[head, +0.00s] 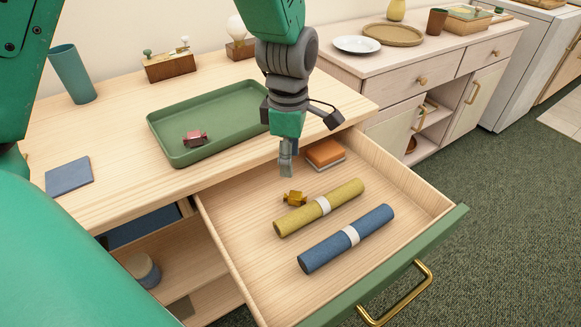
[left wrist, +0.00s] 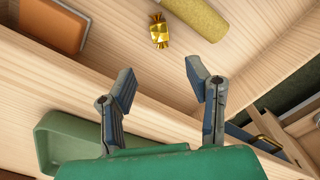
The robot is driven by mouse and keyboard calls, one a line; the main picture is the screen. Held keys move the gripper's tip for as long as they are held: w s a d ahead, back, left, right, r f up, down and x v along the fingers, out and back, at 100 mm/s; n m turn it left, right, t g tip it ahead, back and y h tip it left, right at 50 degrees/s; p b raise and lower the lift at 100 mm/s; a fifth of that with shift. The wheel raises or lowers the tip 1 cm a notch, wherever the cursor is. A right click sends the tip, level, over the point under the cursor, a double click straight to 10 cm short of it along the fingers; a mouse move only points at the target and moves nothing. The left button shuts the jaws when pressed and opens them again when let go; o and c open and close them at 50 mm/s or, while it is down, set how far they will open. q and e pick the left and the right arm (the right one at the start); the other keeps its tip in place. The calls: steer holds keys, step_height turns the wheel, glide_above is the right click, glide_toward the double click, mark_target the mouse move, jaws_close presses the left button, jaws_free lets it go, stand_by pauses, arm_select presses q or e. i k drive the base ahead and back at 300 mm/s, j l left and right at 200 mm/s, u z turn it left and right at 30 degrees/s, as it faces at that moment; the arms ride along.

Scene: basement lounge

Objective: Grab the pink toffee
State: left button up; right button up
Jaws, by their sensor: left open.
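The pink toffee (head: 194,138) lies in the green tray (head: 158,127) on the wooden desktop, in the head view. In the left wrist view the tray (left wrist: 72,122) shows only in part and the pink toffee is not visible. My left gripper (head: 287,160) points down to the right of the tray, over the inner part of the open drawer. It is open and empty, with its fingers (left wrist: 158,78) spread apart in the left wrist view. A gold toffee (head: 294,198) lies in the drawer, beyond the fingertips in the left wrist view (left wrist: 159,30). My right gripper is not in view.
The open drawer (head: 239,272) holds a yellow roll (head: 294,218), a blue roll (head: 328,249) and an orange-and-white block (head: 325,153). A blue square (head: 69,176) and a teal cup (head: 72,74) are on the desktop. A wooden box (head: 170,66) stands behind the tray.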

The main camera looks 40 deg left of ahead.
mark_target(195, 138)
steer(key=k, duration=1)
